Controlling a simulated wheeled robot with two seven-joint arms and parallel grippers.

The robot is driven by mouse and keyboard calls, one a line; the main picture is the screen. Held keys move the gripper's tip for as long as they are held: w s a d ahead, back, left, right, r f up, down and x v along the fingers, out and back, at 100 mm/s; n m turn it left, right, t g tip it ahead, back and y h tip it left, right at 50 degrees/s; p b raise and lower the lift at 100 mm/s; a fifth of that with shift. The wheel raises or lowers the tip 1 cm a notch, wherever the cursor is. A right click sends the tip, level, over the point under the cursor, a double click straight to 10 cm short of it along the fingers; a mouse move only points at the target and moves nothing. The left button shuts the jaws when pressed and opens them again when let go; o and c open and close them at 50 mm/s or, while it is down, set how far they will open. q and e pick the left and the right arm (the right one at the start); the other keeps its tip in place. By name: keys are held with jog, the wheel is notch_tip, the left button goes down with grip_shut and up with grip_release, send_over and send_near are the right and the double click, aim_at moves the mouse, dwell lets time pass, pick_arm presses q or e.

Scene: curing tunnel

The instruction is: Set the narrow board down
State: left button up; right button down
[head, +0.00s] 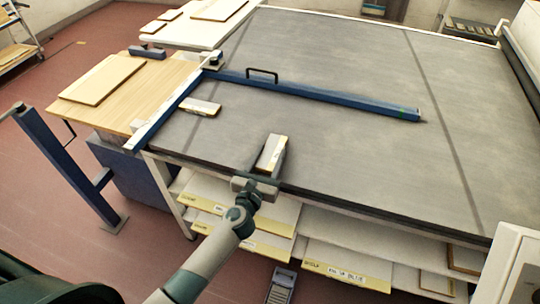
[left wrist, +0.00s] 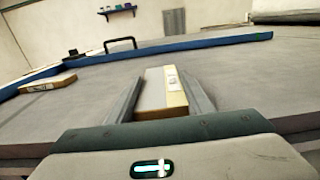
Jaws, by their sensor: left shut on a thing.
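The narrow board (head: 272,150) is a small pale block with a yellowish front edge. It is at the near edge of the grey belt (head: 330,140), in line with my left gripper (head: 268,166). In the left wrist view the board (left wrist: 162,88) lies between the two fingers of my left gripper (left wrist: 164,94), which is shut on it. Its far end points away from me over the belt. I cannot tell whether its underside touches the belt. My right gripper is not in view.
A blue guide bar (head: 320,94) with a black handle crosses the belt beyond the board. Another small board (head: 200,106) lies near the belt's left end. A wooden table (head: 150,92) adjoins on the left. Labelled panels (head: 345,262) lie on shelves below. The belt right of my gripper is clear.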

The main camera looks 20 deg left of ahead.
aim_at(269, 155)
pick_arm(q)
jog(key=shift+r, duration=0.55)
notch_tip(269, 155, up, 3)
jog(key=shift+f+p, duration=0.2)
jog(key=shift+p, duration=0.35)
jog(key=s+d+r+b, duration=0.1)
jog(key=s+d+r, duration=0.2)
jog(key=d+r, duration=0.4)
jog(key=d, duration=0.4)
jog(key=shift+d, duration=0.15)
jog(key=shift+f, duration=0.1)
jog(key=s+a+b, duration=0.5)
jog(key=s+a, duration=0.8)
jog(key=s, duration=0.3)
jog(key=shift+s+f+y, duration=0.2)
jog(key=shift+f+y, duration=0.05)
jog(key=shift+y, duration=0.05)
